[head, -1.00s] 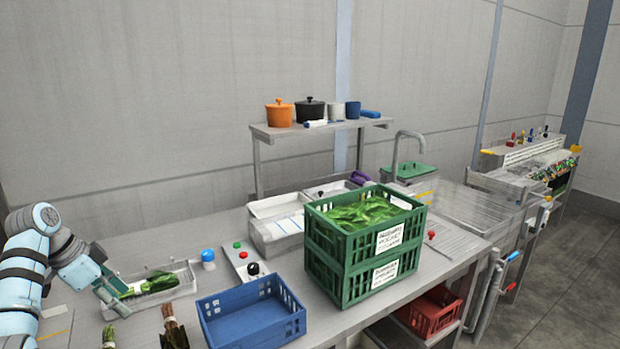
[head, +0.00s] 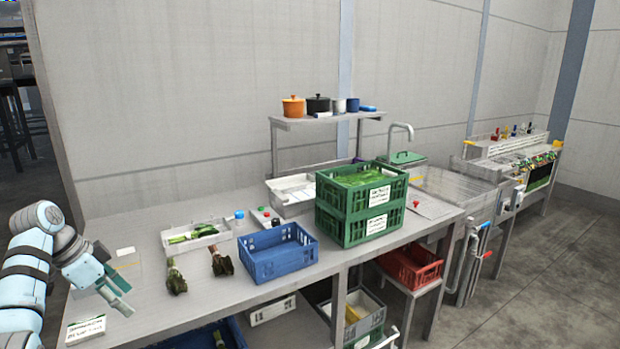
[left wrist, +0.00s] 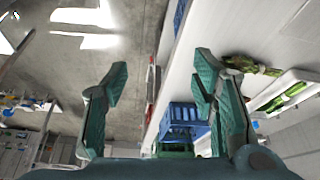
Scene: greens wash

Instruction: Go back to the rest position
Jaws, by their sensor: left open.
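My left gripper (head: 118,294) is at the left of the head view, in front of the near left end of the steel counter (head: 190,290). In the left wrist view its two teal fingers (left wrist: 160,100) stand wide apart with nothing between them. My right gripper is in neither view.
On the counter are a metal tray (head: 197,236) with greens, two loose bunches (head: 175,278), a blue crate (head: 277,252) and stacked green crates (head: 360,203). A red crate (head: 410,267) sits lower down. Open floor (head: 540,260) lies at the right.

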